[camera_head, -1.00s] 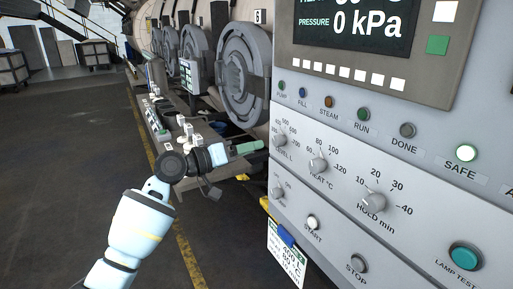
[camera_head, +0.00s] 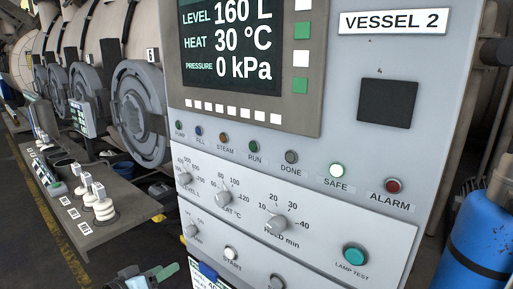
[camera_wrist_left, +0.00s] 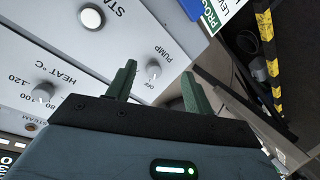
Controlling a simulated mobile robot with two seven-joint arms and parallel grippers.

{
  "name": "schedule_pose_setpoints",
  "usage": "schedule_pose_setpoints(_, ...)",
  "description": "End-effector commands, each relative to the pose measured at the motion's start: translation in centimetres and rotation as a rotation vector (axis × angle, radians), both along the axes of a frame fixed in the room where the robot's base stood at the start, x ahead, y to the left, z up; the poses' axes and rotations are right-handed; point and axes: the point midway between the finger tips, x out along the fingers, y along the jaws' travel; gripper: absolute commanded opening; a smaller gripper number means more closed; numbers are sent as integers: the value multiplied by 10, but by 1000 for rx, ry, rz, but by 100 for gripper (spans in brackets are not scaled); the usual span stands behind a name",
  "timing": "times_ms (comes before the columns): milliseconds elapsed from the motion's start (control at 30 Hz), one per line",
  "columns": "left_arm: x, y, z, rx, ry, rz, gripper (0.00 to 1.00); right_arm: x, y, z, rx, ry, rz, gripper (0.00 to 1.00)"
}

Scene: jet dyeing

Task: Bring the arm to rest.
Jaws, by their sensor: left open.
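My left gripper (camera_head: 165,272) shows at the bottom edge of the head view, left of the control panel's lower edge; most of the arm is out of frame. In the left wrist view its two green fingers (camera_wrist_left: 158,84) stand apart, with nothing between them. They point toward the grey panel (camera_wrist_left: 150,30) near the PUMP knob (camera_wrist_left: 153,71); I cannot tell the exact gap. The START button (camera_wrist_left: 91,18) and HEAT knob (camera_wrist_left: 42,92) lie to the left in that view. My right gripper is not in view.
The Vessel 2 control panel (camera_head: 330,178) fills the middle, with its SAFE lamp (camera_head: 337,170) lit. A bench (camera_head: 110,228) with white stacked pieces stands at left. A blue cylinder (camera_head: 480,240) stands at right. Floor (camera_head: 30,245) shows at lower left.

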Motion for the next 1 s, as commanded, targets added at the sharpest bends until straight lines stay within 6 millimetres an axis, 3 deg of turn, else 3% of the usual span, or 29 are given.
schedule_pose_setpoints(100, -41, -7, -51, 68, 58, 29, 52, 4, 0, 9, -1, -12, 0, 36)
schedule_pose_setpoints(200, -77, -11, -89, 127, 101, 49, 52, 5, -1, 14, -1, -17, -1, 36)
schedule_pose_setpoints(500, -205, -23, -169, 310, 206, 75, 52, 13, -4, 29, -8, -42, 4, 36)
schedule_pose_setpoints(800, -341, -35, -201, 487, 278, 55, 52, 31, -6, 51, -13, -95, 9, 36)
schedule_pose_setpoints(1000, -404, -40, -203, 566, 305, 31, 52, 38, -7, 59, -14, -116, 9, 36)
